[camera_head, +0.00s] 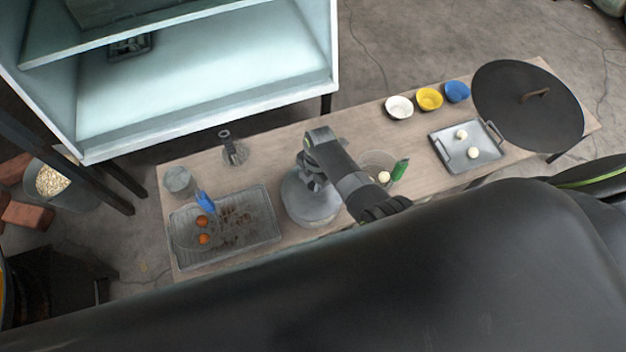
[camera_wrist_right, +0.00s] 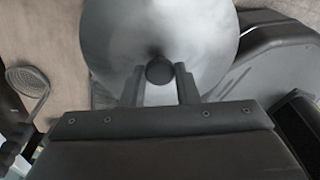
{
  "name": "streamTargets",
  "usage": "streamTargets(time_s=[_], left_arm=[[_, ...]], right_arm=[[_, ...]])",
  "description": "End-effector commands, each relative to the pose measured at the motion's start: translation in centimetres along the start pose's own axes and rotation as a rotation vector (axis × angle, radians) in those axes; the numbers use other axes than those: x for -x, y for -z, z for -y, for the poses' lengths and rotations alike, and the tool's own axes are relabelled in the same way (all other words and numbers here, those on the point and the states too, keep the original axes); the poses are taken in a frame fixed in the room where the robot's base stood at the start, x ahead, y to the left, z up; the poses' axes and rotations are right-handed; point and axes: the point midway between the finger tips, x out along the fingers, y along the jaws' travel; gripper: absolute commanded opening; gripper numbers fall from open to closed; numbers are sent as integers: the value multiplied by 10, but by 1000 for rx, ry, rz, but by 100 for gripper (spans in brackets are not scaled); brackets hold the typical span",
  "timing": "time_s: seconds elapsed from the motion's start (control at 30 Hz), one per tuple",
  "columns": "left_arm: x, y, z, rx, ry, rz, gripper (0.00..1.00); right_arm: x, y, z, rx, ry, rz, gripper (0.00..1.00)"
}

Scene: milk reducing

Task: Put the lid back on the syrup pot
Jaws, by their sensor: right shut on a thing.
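A round pale metal lid (camera_wrist_right: 205,38) with a dark knob (camera_wrist_right: 159,70) fills the top of the right wrist view. My right gripper (camera_head: 308,182) is shut on that knob, one finger on each side. In the head view a grey round metal shape (camera_head: 312,208) lies under the gripper, in the middle of the table. The arm covers part of it, so I cannot tell lid from syrup pot there, or whether they touch. My left gripper is not in view.
On the table (camera_head: 275,155), a tray (camera_head: 262,236) with orange items stands left, near a strainer (camera_head: 233,152). A clear bowl (camera_head: 372,162) and green bottle (camera_head: 400,169) stand right. Three bowls, a small tray (camera_head: 483,157) and a large dark disc (camera_head: 520,125) are farther right.

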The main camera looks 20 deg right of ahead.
Motion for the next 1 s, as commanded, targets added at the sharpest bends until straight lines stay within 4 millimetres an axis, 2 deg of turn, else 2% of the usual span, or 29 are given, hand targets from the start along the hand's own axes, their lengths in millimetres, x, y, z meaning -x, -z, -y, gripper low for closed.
streamTargets(time_s=[0.37,0.4,0.57,0.77,0.93,1.0], left_arm=[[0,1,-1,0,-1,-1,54],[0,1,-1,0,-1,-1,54],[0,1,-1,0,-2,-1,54],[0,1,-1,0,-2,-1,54],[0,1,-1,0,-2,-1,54],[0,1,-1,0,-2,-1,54]], right_arm=[[0,0,0,0,-1,0,1],[0,0,0,0,-1,1,31],[0,0,0,0,-1,0,52],[0,0,0,0,-1,0,53],[0,0,0,0,0,0,74],[0,0,0,0,0,0,75]])
